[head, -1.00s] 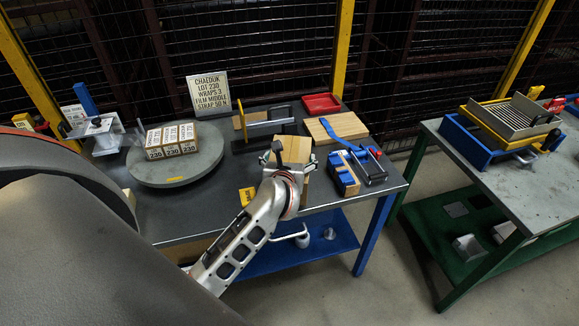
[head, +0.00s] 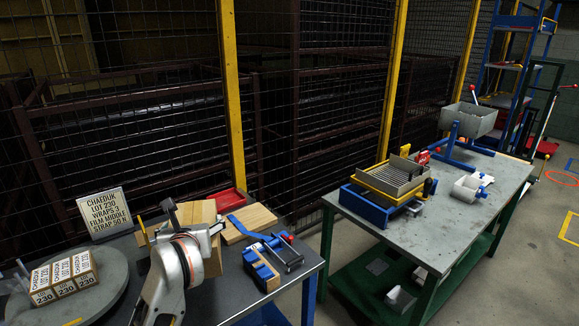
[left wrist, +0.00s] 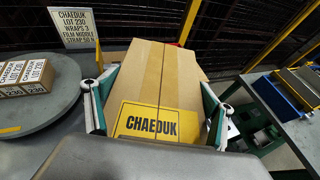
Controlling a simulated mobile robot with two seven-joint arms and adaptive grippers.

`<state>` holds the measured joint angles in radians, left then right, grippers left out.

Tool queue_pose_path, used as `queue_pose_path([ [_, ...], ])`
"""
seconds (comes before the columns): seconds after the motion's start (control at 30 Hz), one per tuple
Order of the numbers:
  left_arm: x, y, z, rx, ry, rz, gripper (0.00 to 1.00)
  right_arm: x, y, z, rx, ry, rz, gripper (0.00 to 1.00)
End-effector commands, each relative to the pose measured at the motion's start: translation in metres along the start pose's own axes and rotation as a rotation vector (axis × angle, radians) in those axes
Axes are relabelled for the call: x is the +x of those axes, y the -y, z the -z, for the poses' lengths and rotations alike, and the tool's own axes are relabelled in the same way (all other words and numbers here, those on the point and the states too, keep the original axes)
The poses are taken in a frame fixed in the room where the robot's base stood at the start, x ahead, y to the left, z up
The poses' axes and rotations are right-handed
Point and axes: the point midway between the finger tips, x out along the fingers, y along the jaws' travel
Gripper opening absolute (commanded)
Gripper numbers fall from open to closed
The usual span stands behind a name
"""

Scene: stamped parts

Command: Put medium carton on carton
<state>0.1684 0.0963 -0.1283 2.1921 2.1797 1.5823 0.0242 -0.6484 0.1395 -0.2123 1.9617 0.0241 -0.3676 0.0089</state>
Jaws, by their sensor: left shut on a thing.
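My left gripper (head: 188,232) is shut on a brown carton (head: 212,262) above the near table. In the left wrist view its two fingers press the sides of this carton (left wrist: 155,85), which has a centre seam and a yellow CHAEDUK label. Whether it touches the table is hidden by my gripper. A row of small labelled cartons (head: 63,277), marked CHAEDUK LOT 230, stands on the grey round turntable (head: 105,290) at the left; two of them also show in the left wrist view (left wrist: 27,76). My right gripper is not in view.
A sign (head: 104,212) stands behind the turntable. A red tray (head: 228,201), a flat brown board (head: 255,220) and a blue strapping tool (head: 272,250) lie right of the carton. A second table (head: 400,228) holds a blue and yellow tray stack (head: 385,195).

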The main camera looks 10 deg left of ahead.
Motion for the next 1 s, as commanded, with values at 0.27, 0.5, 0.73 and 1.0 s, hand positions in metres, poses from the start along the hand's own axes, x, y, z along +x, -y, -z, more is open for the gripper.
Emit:
queue_pose_path([
  [0.27,-0.033,0.028,-0.037,0.018,0.002,0.106,0.27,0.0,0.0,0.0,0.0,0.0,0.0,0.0],
  [0.5,-0.089,0.069,-0.072,0.096,-0.002,0.295,0.27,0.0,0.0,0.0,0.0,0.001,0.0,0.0],
  [0.73,-0.126,0.092,-0.085,0.165,0.009,0.414,0.27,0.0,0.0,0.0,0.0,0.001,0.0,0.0],
  [1.0,-0.133,0.095,-0.086,0.18,0.01,0.435,0.27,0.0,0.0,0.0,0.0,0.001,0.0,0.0],
])
